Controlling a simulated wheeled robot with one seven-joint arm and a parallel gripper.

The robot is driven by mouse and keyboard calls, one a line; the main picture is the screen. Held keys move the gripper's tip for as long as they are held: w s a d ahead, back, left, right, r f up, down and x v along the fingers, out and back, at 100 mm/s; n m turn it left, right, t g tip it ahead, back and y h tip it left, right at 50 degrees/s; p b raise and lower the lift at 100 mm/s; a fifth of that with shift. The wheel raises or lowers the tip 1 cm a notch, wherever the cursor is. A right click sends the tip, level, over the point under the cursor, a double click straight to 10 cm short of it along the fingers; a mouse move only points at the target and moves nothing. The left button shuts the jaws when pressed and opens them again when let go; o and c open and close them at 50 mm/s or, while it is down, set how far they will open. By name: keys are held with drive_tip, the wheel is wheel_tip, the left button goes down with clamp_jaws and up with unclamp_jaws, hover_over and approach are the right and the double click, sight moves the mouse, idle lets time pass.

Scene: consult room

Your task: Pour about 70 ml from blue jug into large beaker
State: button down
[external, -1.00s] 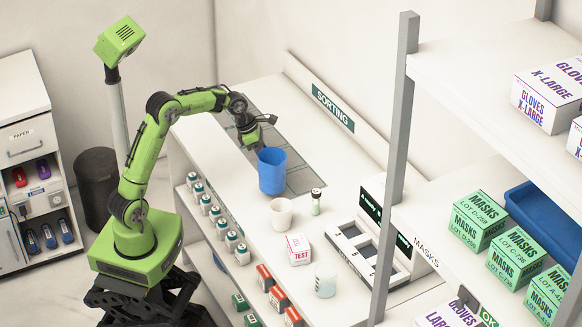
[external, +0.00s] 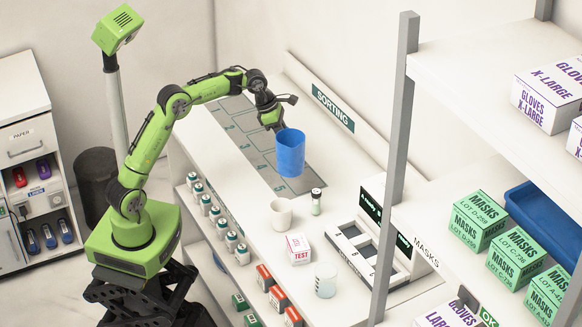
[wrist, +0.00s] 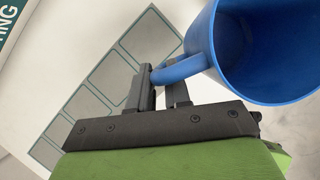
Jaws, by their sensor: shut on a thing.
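The blue jug (external: 291,156) is held up above the counter, roughly upright, in the external view. My gripper (external: 274,118) is shut on its handle. In the wrist view the jaws (wrist: 160,90) close around the handle of the jug (wrist: 262,60), and its inside looks dark blue; I cannot tell the liquid level. A clear beaker (external: 326,281) with pale contents stands near the counter's front right. A white cup-like vessel (external: 281,213) stands between the jug and that beaker. Both are apart from the jug.
A white and red TEST box (external: 298,249) stands between the white vessel and the clear beaker. A small vial (external: 316,201) is right of the white vessel. A weighing-like device (external: 372,235) and a grey shelf post (external: 393,160) stand to the right. The sorting mat (external: 243,140) is clear.

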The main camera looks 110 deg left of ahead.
drive_tip(key=w+d+r+m+h+p, duration=0.1)
drive_tip(key=w+d+p, duration=0.25)
drive_tip(key=w, duration=0.35)
drive_tip(key=w+d+r+m+p, duration=0.1)
drive_tip(key=w+d+m+p, duration=0.15)
drive_tip(key=w+p, duration=0.35)
drive_tip(key=w+d+f+m+h+p, duration=0.1)
drive_tip(key=w+d+f+p, duration=0.2)
drive_tip(key=w+d+p, duration=0.6)
drive_tip(key=w+d+f+b, duration=0.1)
drive_tip(key=d+f+b, duration=0.1)
drive_tip(key=f, duration=0.3)
drive_tip(key=shift+w+d+f, duration=0.2)
drive_tip(key=shift+d, duration=0.7)
drive_tip(key=shift+r, duration=0.15)
